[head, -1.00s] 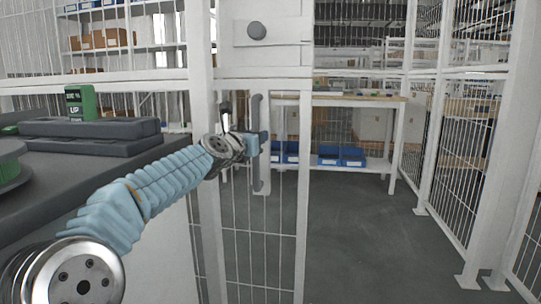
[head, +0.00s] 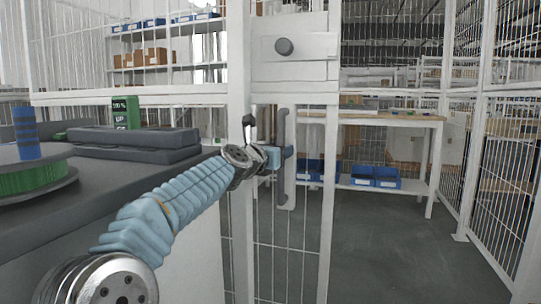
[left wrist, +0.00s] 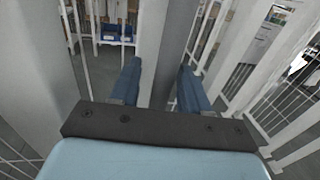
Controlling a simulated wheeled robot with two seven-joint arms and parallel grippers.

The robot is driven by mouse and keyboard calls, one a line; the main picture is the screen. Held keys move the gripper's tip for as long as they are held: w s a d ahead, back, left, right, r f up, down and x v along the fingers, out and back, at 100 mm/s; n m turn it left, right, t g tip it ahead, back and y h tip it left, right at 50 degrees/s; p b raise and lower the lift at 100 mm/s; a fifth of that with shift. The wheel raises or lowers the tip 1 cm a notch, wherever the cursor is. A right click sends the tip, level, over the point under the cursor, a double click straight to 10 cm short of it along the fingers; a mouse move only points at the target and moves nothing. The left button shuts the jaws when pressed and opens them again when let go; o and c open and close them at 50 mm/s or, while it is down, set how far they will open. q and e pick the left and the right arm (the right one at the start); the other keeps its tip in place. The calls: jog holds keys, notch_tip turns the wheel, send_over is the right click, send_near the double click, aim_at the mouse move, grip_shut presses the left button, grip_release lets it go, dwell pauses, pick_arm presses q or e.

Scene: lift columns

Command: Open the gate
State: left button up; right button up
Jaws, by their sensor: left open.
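My left gripper (head: 284,153) is at the handle, about halfway up. In the left wrist view my open blue fingers (left wrist: 157,85) stand on either side of a grey upright bar (left wrist: 178,45), which appears to be the handle. Gaps show beside the fingers, and I cannot tell whether either touches it. My right gripper is in neither view.
A white post (head: 238,75) stands left of the gate. A dark counter (head: 60,215) with a green spool (head: 35,178) is at left. Right of the gate is open grey floor (head: 375,250), with a worktable (head: 400,117) holding blue bins (head: 375,177) behind and mesh fencing (head: 500,170) at right.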

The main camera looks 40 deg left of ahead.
pick_arm(q)
jog(key=s+d+b, duration=0.1)
jog(key=s+d, duration=0.1)
jog(key=s, duration=1.1)
jog(key=shift+b, duration=0.3)
jog(key=shift+s, duration=0.1)
